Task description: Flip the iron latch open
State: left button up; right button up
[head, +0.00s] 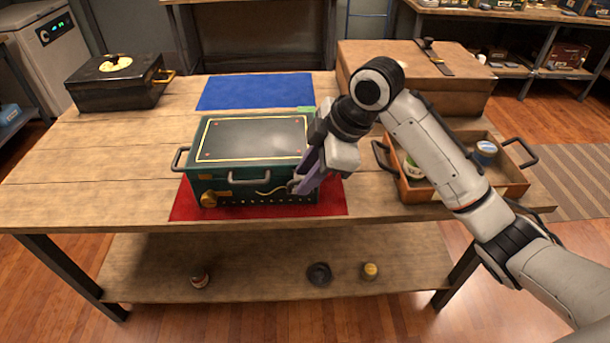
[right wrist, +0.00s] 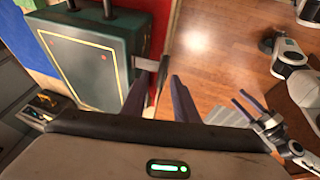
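A dark green box (head: 235,190) with a black, gold-lined lid (head: 255,137) stands closed on a red mat. Its front has a brass round fitting (head: 208,199) and a grey handle (head: 249,178). A small light metal piece (head: 292,186) at the front right, partly covered by my gripper, may be the iron latch; I cannot tell surely. My right gripper (head: 305,180) points down at that corner. In the right wrist view its fingers (right wrist: 163,100) are apart, close to the box front; contact is unclear. My left gripper (right wrist: 246,103) shows there, its prongs apart and empty, away from the box.
A blue mat (head: 255,91) lies behind the box. A black box (head: 117,83) is at the back left, a brown case (head: 415,75) at the back right. An orange tray (head: 510,185) with tins sits under my right arm.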

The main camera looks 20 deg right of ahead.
jog(key=v, duration=0.9)
jog(key=shift+s, duration=0.1)
dwell(0.4)
jog(key=s+a+f+m, duration=0.2)
jog(key=s+f+m, duration=0.15)
jog(key=f, duration=0.45)
jog(key=s+a+f+m, duration=0.1)
jog(key=s+f+m, duration=0.1)
jog(key=s+f, duration=0.5)
jog(key=s+d+f+m+h, duration=0.25)
jog(key=s+f+m, duration=0.2)
jog(key=s, duration=0.25)
jog(key=s+d+f+m+h, duration=0.1)
jog(key=s+d+f+m, duration=0.2)
jog(key=s+f, duration=0.4)
jog(key=w+a+f+t+y, duration=0.2)
jog(key=w+a+f+t, duration=0.1)
jog(key=f, duration=0.8)
jog(key=shift+a+t, duration=0.9)
jog(key=shift+t, duration=0.1)
jog(key=shift+w, duration=0.15)
